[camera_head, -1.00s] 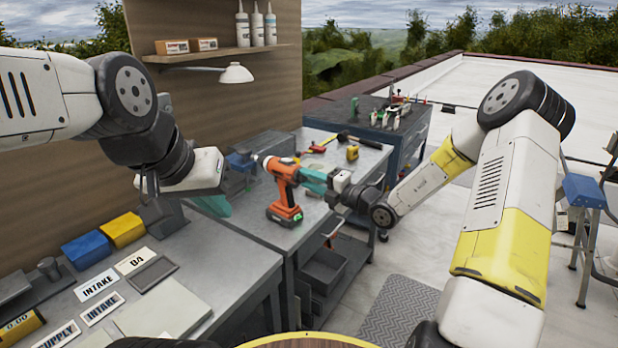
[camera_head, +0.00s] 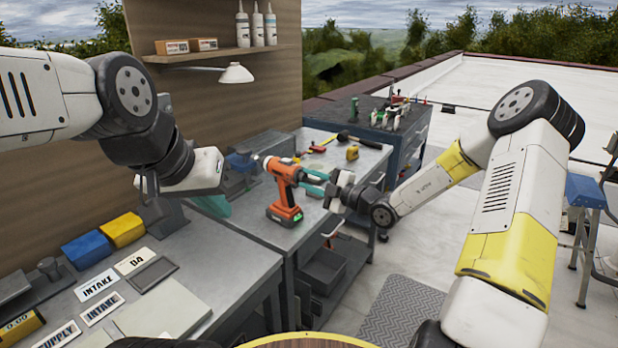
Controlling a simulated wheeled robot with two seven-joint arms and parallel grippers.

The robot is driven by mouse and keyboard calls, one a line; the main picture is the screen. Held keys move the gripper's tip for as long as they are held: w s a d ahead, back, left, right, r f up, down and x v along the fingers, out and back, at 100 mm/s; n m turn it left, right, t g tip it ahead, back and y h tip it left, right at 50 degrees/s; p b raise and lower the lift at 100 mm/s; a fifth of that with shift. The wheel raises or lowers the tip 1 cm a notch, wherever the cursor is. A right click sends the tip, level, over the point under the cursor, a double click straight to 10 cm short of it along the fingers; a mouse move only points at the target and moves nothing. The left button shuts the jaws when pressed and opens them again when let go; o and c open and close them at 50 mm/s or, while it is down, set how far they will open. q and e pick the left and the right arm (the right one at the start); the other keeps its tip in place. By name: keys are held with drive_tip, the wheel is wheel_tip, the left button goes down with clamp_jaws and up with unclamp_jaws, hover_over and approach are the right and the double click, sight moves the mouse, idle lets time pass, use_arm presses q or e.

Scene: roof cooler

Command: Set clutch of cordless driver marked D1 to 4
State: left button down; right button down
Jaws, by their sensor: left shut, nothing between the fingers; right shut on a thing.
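The orange and black cordless driver (camera_head: 285,190) stands upright on the grey bench beyond the near table, its nose toward the left. Its D1 mark and clutch numbers are too small to read. My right gripper (camera_head: 307,182) reaches it from the right. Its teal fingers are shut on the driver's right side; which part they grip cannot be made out. My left gripper (camera_head: 217,207) is shut and empty, left of the driver above the table edge. Its fingers are partly hidden by its own white body.
The near table holds blue (camera_head: 86,249) and yellow (camera_head: 122,230) bins, label cards and a D4 card (camera_head: 130,262). Behind the driver lie a hammer (camera_head: 357,141) and a yellow tape measure (camera_head: 352,153). A lamp (camera_head: 236,73) hangs from the panel. A grey bin (camera_head: 330,270) sits below.

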idle(0.4)
drive_tip(key=c, duration=1.1)
unclamp_jaws()
drive_tip(key=v, duration=0.8)
drive_tip(key=shift+a, duration=0.1)
